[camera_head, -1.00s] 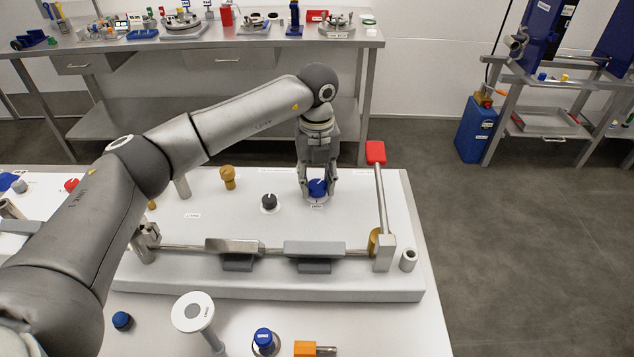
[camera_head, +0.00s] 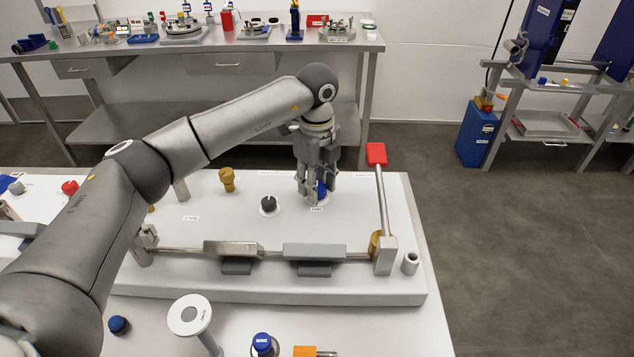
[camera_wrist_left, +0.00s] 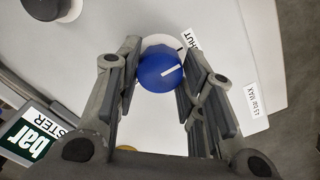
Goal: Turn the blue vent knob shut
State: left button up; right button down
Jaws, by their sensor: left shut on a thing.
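The blue vent knob (camera_head: 322,187) is on the white panel (camera_head: 340,285), partly hidden by my left gripper (camera_head: 312,196). In the left wrist view the knob (camera_wrist_left: 160,73) shows between the two fingers (camera_wrist_left: 158,85), and my left gripper is shut on it. A label with the letters "HUT" visible (camera_wrist_left: 190,38) is just beyond that side. My right gripper is in neither view.
A black knob (camera_head: 268,204) stands left of the blue knob, with a brass knob (camera_head: 227,180) further left. A metal bar with grey blocks (camera_head: 314,251) runs along the front. An upright red-tipped lever (camera_head: 381,190) stands to the right.

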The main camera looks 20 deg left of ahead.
pick_arm(q)
jog(key=shift+w+a+r, duration=0.1)
jog(key=shift+w+r, duration=0.1)
jog(key=shift+r, duration=0.05)
jog(key=o, duration=1)
jog(key=shift+s+f, duration=0.1)
jog(key=shift+f, duration=0.05)
jog(key=shift+o, duration=0.2)
notch_tip(320, 180, up, 12)
